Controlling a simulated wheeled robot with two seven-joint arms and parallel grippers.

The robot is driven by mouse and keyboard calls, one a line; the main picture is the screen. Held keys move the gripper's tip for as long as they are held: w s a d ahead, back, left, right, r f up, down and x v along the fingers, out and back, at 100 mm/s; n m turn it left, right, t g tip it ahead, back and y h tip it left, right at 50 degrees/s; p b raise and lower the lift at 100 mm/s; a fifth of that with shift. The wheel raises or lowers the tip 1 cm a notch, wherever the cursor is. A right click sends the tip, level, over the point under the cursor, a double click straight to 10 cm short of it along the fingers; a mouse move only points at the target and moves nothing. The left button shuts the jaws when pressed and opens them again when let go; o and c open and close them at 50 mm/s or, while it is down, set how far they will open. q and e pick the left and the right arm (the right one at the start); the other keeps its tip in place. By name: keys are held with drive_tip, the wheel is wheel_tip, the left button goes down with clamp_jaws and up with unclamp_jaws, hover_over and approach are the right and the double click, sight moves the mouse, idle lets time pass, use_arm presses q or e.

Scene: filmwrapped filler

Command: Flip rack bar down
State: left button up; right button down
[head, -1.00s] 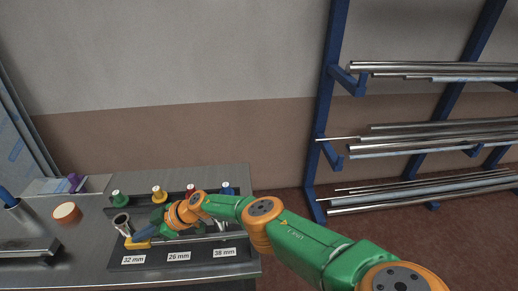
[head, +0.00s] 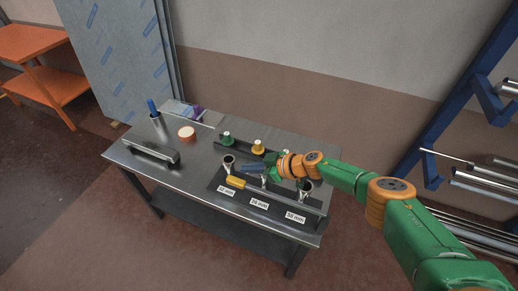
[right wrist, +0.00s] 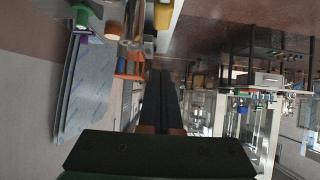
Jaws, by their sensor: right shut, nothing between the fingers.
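The rack (head: 222,205), a dark tray with size labels, sits on the front right of the steel table. The rack bar (head: 285,197) runs along the rack's front side, with a yellow handle (head: 236,182) at its left end. My right gripper (head: 250,168) is shut and empty, just behind and above the handle; I cannot tell if it touches. In the right wrist view its dark fingers (right wrist: 162,78) lie together, with a yellow piece just to their right. My arm hides part of the rack. My left gripper is not in view.
Metal tubes (head: 228,160) stand in the rack, with green (head: 227,137) and yellow (head: 258,146) plugs behind. A blue pipe rack (head: 487,100) stands right.

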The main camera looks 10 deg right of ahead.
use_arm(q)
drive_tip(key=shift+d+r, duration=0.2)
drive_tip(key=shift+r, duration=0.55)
use_arm(e)
drive_tip(key=v, duration=0.4)
drive_tip(key=shift+w+d+r, duration=0.1)
drive_tip(key=shift+d+r, duration=0.05)
drive_tip(key=shift+r, duration=0.4)
